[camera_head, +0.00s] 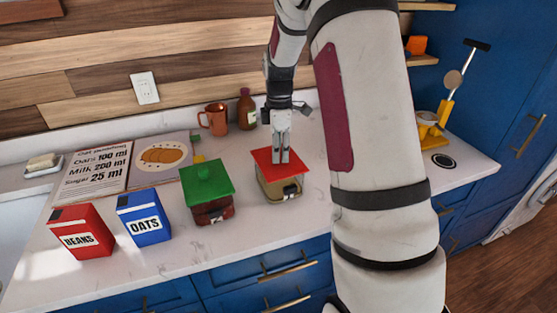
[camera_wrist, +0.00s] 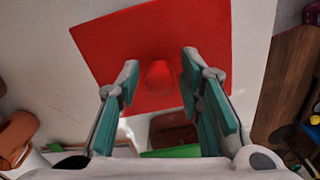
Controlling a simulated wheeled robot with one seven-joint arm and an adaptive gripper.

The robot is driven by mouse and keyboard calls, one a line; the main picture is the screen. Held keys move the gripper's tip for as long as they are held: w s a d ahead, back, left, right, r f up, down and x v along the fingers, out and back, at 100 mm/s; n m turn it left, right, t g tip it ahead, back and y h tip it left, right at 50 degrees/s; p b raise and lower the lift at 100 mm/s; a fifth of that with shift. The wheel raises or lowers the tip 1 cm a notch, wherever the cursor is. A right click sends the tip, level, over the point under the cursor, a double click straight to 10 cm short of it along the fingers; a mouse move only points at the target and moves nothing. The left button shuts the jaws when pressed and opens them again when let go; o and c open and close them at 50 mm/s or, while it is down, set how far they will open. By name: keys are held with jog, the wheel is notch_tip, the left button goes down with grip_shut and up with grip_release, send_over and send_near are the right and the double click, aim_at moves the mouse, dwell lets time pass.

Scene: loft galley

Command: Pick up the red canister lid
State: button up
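The red canister lid (camera_head: 262,157) is a square red lid on a canister with tan contents (camera_head: 280,189) on the counter. My gripper (camera_head: 281,160) points down over this lid. In the wrist view the lid (camera_wrist: 160,35) fills the upper middle, and its round red knob (camera_wrist: 160,76) sits between my two fingertips (camera_wrist: 158,82). The fingers are apart, with a gap on each side of the knob, so the gripper is open. My fingers partly cover the knob in the head view.
A green-lidded canister (camera_head: 207,182) stands close left of the red-lidded one. A blue oats box (camera_head: 144,218) and a red beans box (camera_head: 81,232) stand farther left. A copper mug (camera_head: 214,119) and a brown bottle (camera_head: 246,109) are behind, near the wall.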

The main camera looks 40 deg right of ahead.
grip_shut()
jog(key=shift+r, duration=0.1)
